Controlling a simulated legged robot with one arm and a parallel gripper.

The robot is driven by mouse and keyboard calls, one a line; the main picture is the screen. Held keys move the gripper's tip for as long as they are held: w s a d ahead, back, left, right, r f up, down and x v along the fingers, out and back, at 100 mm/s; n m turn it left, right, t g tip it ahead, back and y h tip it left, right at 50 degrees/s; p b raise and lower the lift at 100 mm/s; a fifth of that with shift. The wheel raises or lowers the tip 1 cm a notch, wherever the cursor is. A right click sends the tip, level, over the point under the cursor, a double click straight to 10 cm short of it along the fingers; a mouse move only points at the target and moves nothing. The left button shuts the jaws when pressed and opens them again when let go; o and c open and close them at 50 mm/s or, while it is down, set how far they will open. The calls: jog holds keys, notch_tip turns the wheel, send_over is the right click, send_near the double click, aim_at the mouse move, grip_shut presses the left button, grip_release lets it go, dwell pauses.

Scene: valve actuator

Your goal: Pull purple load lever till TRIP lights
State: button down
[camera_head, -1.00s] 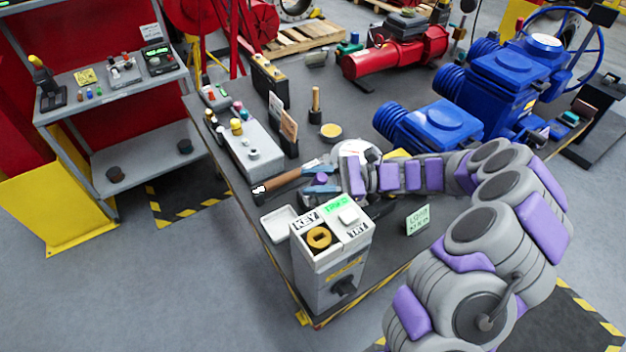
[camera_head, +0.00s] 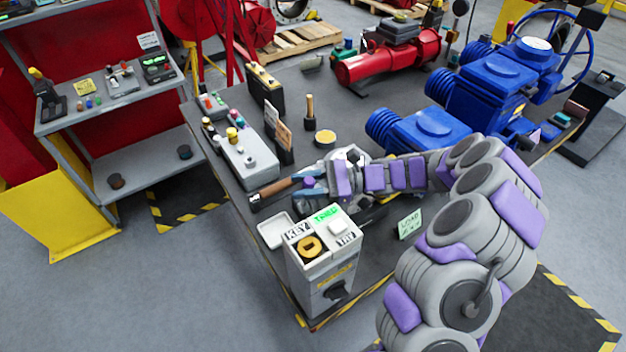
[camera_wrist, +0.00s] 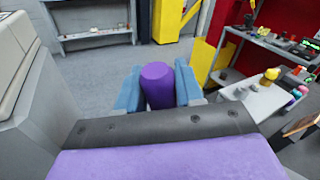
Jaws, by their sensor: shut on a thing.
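The purple load lever (camera_wrist: 157,85) shows in the wrist view as an upright purple cylinder between the two blue fingers of my gripper (camera_wrist: 157,90). The fingers are shut on it, one at each side. In the head view, the lever's purple top (camera_head: 309,182) is small and partly hidden by my gripper (camera_head: 311,189), just behind the grey key box. The lever's lower part is hidden.
A brown-handled tool (camera_head: 275,190) lies close to my gripper's left. A grey box with knobs (camera_head: 250,160) stands beyond it. A small LOAD sign (camera_head: 410,223) stands right of the key box. Blue valve actuators (camera_head: 430,125) and a red pump (camera_head: 390,60) stand farther back.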

jog(key=w+a+m+g+h+p, duration=0.1)
jog(key=w+a+m+h+p, duration=0.2)
jog(key=p, duration=1.1)
jog(key=w+a+m, duration=0.2)
jog(key=shift+w+f, duration=0.3)
jog(key=shift+f, duration=0.05)
jog(key=c, duration=1.2)
grip_release()
jog(key=o, duration=0.3)
jog(key=shift+a, duration=0.3)
jog(key=shift+o, duration=0.5)
jog(key=shift+w+a, duration=0.1)
jog(key=shift+a, duration=0.05)
jog(key=v, duration=1.7)
jog(key=shift+w+d, duration=0.1)
jog(key=shift+d, duration=0.3)
jog(key=shift+a, duration=0.1)
